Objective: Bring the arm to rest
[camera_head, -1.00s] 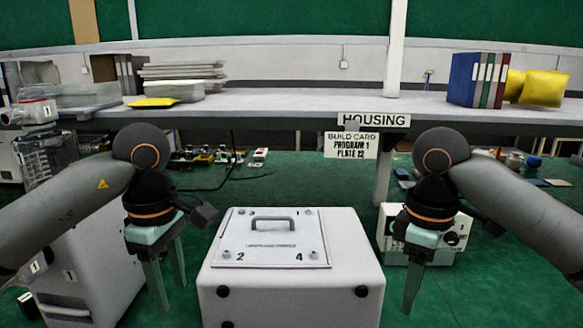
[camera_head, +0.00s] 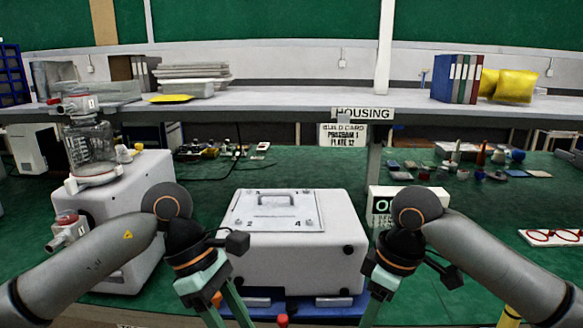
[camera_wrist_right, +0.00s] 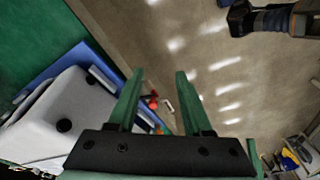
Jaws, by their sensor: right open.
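My left gripper (camera_head: 226,315) points down at the lower left of the white housing box, its two green fingers apart and their tips cut off by the frame's bottom edge. My right gripper (camera_head: 372,312) hangs at the box's lower right, its fingertips also out of the head view. In the right wrist view my right gripper (camera_wrist_right: 157,76) is open with nothing held, over the bare floor. The white housing box (camera_head: 290,262), with a handled lid plate (camera_head: 275,222) marked with numbers, stands between the two grippers, apart from both.
A white pump unit with a clear canister (camera_head: 90,145) stands left of the box. A dark-lettered white box (camera_head: 405,196) is behind my right arm. Small parts lie on the green bench at right. A shelf with binders (camera_head: 457,80) runs across the back.

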